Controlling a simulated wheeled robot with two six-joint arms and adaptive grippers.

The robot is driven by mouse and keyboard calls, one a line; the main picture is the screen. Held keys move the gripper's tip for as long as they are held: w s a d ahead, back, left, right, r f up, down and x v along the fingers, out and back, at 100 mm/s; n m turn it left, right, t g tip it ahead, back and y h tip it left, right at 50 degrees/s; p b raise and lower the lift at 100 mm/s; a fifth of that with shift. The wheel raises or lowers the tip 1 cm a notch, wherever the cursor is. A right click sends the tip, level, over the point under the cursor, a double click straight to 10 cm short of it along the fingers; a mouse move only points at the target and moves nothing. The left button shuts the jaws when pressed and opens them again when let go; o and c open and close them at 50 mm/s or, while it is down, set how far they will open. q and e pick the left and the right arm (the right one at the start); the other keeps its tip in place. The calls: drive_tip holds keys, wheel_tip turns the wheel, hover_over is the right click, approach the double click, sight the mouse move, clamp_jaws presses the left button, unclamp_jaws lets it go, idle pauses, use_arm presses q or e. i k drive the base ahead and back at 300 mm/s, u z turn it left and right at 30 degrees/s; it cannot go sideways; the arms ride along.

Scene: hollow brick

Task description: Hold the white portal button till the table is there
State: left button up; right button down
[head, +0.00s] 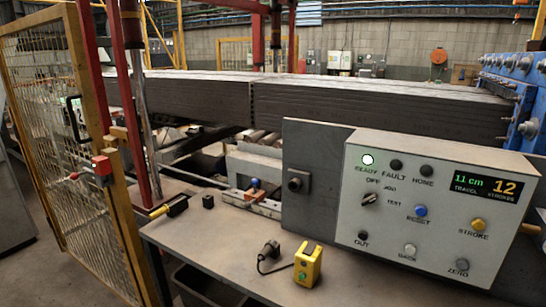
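A grey control box (433,211) stands on the bench at the right. A pale button marked BACK (410,250) and another pale one marked ZERO (461,265) sit low on its face; I cannot tell which is the portal button. A black button marked OUT (363,235) is at lower left. The white READY lamp (367,160) is lit; FAULT (396,164) and HOME (426,171) are dark. Which part is the moving table is not clear. Neither gripper is in view, and nothing touches the buttons.
A yellow pendant box (307,264) and a black plug (270,250) lie on the bench (225,240). A yellow-handled tool (169,206) lies at its left. A yellow mesh gate (60,130) stands at the left. Long grey slabs (380,108) span behind. Blue machine parts (515,75) are at far right.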

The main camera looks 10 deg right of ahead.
sight(411, 249)
drive_tip(key=z, duration=1.25)
